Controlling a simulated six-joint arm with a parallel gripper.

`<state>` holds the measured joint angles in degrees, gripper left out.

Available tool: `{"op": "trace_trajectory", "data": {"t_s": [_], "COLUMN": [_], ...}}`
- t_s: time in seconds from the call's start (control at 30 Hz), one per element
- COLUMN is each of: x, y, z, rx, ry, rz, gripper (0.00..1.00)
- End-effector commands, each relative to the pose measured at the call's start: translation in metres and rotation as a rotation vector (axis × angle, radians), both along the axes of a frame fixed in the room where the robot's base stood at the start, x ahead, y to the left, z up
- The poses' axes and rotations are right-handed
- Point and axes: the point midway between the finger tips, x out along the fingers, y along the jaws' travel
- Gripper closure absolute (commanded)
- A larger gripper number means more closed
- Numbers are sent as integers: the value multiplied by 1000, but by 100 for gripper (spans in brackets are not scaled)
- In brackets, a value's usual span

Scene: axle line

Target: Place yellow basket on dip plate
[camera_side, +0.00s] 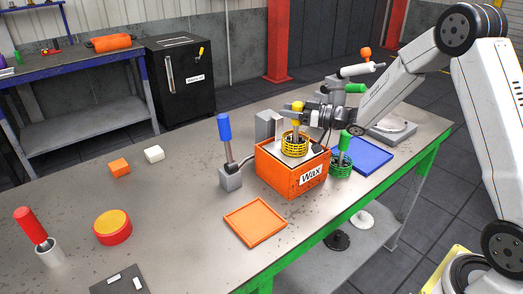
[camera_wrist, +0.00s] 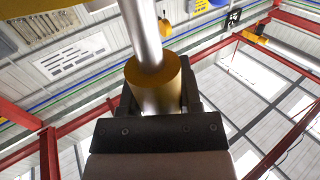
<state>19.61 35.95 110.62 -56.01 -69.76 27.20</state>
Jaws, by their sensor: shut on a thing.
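The yellow basket (camera_side: 294,146) is a round wire basket with an upright yellow handle. It is at the opening of the orange box marked WAX (camera_side: 277,178), over a pale surface; I cannot tell whether it touches that surface. My gripper (camera_side: 297,106) is shut on the basket's handle, above the box. The wrist view shows the yellow handle (camera_wrist: 155,82) and a metal rod between the jaws; the basket itself is hidden there. No plate is labelled as the dip plate. An orange tray (camera_side: 255,223) and a blue tray (camera_side: 368,158) lie empty beside the box.
A green-handled basket (camera_side: 341,165) stands just right of the box. A blue-handled lever (camera_side: 225,140) stands to its left. The table between is clear.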

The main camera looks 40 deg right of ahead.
Motion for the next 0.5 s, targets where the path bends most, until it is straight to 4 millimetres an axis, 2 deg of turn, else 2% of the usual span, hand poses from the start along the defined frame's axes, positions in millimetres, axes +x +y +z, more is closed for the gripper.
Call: {"op": "trace_trajectory", "data": {"t_s": [0.2, 0.23, 0.3, 0.33, 0.5], "x": [0, 0, 0, 0, 0], "y": [0, 0, 0, 0, 0], "z": [-2, -3, -3, -3, -3], "rx": [0, 0, 0, -1, 0], "ry": [-4, -1, -1, -1, 0], "rz": [0, 0, 0, 0, 0], "gripper": [100, 50, 27, 21, 21]}}
